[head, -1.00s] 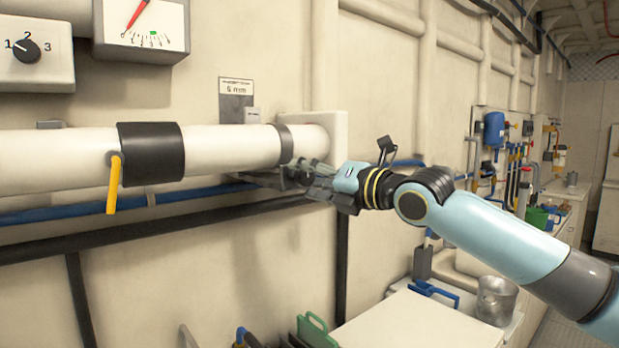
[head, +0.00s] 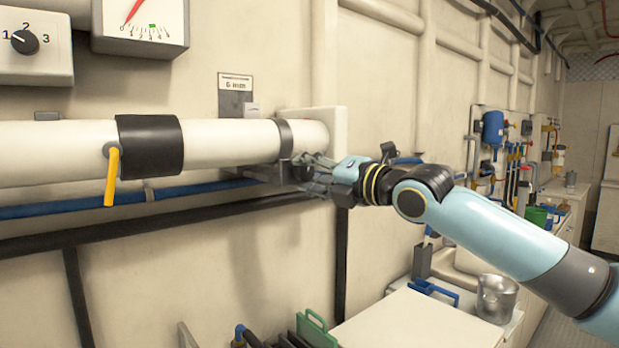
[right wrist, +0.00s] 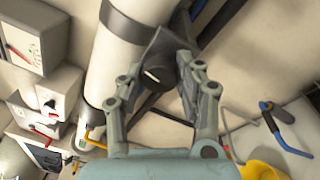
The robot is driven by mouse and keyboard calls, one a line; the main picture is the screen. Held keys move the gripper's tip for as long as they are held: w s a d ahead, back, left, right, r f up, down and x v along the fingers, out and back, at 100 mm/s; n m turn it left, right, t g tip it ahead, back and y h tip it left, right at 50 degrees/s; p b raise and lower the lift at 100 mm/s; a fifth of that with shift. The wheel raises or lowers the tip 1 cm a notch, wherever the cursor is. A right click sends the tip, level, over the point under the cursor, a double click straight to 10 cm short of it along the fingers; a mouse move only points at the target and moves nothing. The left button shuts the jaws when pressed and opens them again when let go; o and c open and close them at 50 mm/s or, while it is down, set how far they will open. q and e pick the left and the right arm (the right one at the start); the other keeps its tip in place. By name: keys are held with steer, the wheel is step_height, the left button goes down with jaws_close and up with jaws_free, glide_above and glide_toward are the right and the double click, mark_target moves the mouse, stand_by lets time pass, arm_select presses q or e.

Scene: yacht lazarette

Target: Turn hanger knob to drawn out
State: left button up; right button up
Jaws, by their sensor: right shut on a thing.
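The hanger knob (right wrist: 153,74) is dark with a short white mark, on a bracket under the white pipe (head: 228,142), near the dark hanger band (head: 284,141). My right gripper (head: 306,172) reaches in from the right and is shut on the knob, just below the pipe's right end. In the right wrist view my right gripper (right wrist: 160,74) has a finger on each side of the knob. In the head view the fingers hide most of the knob. My left gripper is not in view.
A label plate (head: 236,86) reading 6 mm is on the wall above the hanger. A yellow lever (head: 112,178) hangs from the pipe's black collar. A blue pipe (head: 80,206) and a black rail (head: 150,228) run below. A white worktop (head: 415,320) is at lower right.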

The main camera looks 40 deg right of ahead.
steer(key=shift+f+m, duration=0.1)
steer(key=shift+m, duration=1.8)
steer(key=m, duration=0.4)
steer(key=shift+t+h+p, duration=0.3)
steer(key=shift+t+p, duration=0.05)
steer(key=shift+t, duration=0.05)
steer(key=m+p, duration=0.1)
steer(key=m, duration=0.2)
steer(key=shift+h+p, duration=0.3)
steer(key=shift+p, duration=0.05)
steer(key=m+p, duration=0.3)
steer(key=m, duration=0.1)
steer(key=shift+a+h, duration=0.1)
steer(key=shift+h, duration=0.3)
steer(key=m+p, duration=0.1)
steer(key=m, duration=0.2)
steer(key=shift+p, duration=0.3)
steer(key=m+h, duration=0.1)
steer(key=m, duration=0.8)
steer(key=shift+h, duration=0.3)
steer(key=m, duration=0.4)
steer(key=shift+m+h, duration=0.3)
steer(key=shift+m, duration=0.1)
steer(key=shift+m+g, duration=0.4)
steer(key=shift+m, duration=1.6)
